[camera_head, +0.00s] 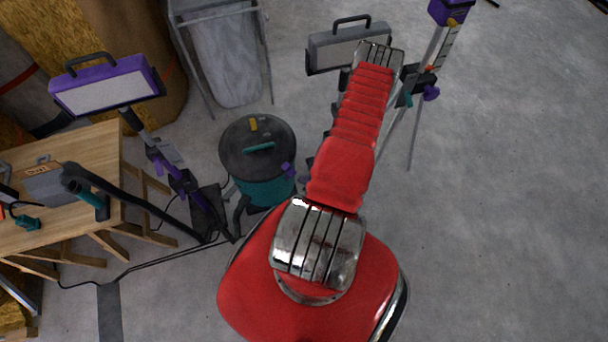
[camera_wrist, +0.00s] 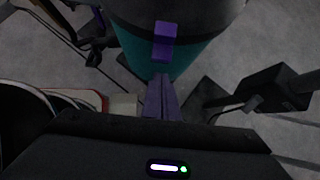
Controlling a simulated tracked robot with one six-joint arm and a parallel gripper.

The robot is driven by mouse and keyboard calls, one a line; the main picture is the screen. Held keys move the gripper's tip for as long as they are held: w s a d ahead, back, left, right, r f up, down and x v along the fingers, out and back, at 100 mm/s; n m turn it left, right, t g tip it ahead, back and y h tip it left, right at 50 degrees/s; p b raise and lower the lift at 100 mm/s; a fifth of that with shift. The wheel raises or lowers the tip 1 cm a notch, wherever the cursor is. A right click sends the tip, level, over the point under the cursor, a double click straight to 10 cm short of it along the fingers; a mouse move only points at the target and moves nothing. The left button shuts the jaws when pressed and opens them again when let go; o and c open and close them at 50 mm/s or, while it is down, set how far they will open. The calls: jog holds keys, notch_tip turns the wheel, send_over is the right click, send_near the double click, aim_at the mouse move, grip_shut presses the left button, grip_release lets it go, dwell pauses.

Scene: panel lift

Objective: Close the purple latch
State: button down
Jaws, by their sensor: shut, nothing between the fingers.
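The purple latch (camera_wrist: 164,40) is a small block on the side of the vacuum in the wrist view, where the dark lid meets the teal drum (camera_wrist: 140,58). A small purple piece, apparently this latch (camera_head: 287,170), shows at the vacuum's right edge in the head view. Its exact angle is hard to tell. My gripper (camera_wrist: 162,80) is shut and empty, with its narrow fingers pointing at the drum just below the latch. I cannot tell whether the tips touch the drum.
The vacuum lid (camera_head: 258,147) has a teal handle. A wooden workbench (camera_head: 70,180) stands at the left with tools on it. A purple work lamp (camera_head: 105,85) and a grey lamp (camera_head: 345,48) stand nearby. Cables and a hose cross the floor.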

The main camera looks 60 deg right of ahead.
notch_tip(320, 180, up, 9)
jog(key=shift+s+r, duration=0.2)
jog(key=shift+s, duration=0.05)
dwell(0.8)
jog(key=shift+a, duration=0.1)
dwell(0.6)
